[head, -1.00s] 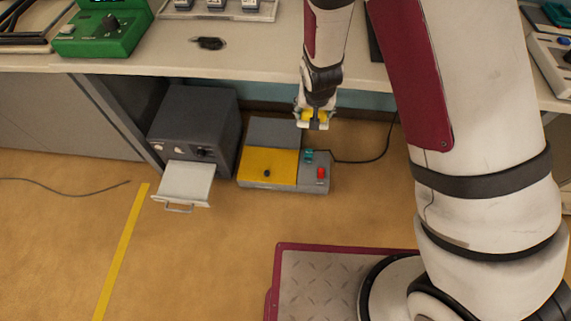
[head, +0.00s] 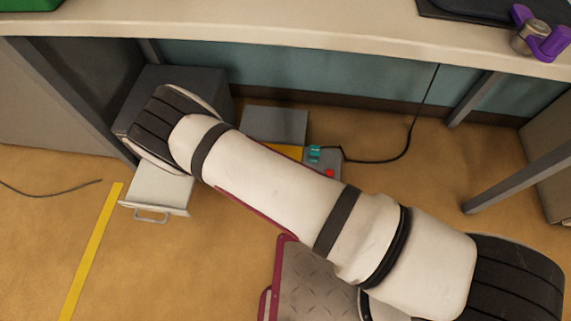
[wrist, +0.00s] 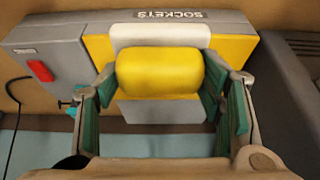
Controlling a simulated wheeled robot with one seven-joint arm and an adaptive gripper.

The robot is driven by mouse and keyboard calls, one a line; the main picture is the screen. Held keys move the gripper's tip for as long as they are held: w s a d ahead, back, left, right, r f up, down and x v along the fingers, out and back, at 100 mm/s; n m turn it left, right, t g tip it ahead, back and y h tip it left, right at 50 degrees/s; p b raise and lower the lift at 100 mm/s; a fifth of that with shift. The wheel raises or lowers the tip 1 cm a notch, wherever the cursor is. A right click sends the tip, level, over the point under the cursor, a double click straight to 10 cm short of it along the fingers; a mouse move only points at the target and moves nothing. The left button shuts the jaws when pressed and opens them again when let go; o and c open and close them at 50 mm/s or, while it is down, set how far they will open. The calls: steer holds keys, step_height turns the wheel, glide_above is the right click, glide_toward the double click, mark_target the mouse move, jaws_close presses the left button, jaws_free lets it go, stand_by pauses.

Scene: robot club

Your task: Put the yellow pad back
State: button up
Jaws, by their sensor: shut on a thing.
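In the wrist view, my gripper (wrist: 162,88) is shut on the yellow pad (wrist: 160,73), a rounded yellow block with a white part along its far side. Beyond the pad is a grey and yellow box marked SOCKETS (wrist: 240,45), with a red switch (wrist: 40,71). How far the pad is from the box, or whether they touch, I cannot tell. In the head view, my arm hides the gripper, the pad and much of the box, whose raised grey part (head: 275,124) shows on the floor.
A dark grey cabinet (head: 200,80) stands under the bench (head: 300,40), its pale drawer (head: 158,190) pulled out. A black cable runs from the box up to the bench. Bench legs stand on both sides. Open floor lies at the left.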

steer(key=shift+s+f, duration=0.1)
steer(key=shift+f, duration=0.8)
steer(key=shift+w+f+b, duration=0.2)
steer(key=shift+b, duration=0.1)
steer(key=w+d+b, duration=0.1)
steer(key=w+d, duration=0.1)
steer(key=w, duration=0.2)
steer(key=w+d+f+b, duration=0.1)
steer(key=w+d+b, duration=0.1)
steer(key=w, duration=0.3)
steer(key=w+d+b, duration=0.1)
steer(key=w+d, duration=0.1)
steer(key=w, duration=0.3)
steer(key=shift+d+f+b, duration=0.2)
steer(key=shift+d+b, duration=0.05)
steer(key=shift+b, duration=0.15)
steer(key=shift+f+b, duration=1.05)
steer(key=shift+f, duration=0.65)
steer(key=shift+f, duration=0.2)
steer(key=o, duration=1.2)
steer(key=shift+o, duration=0.2)
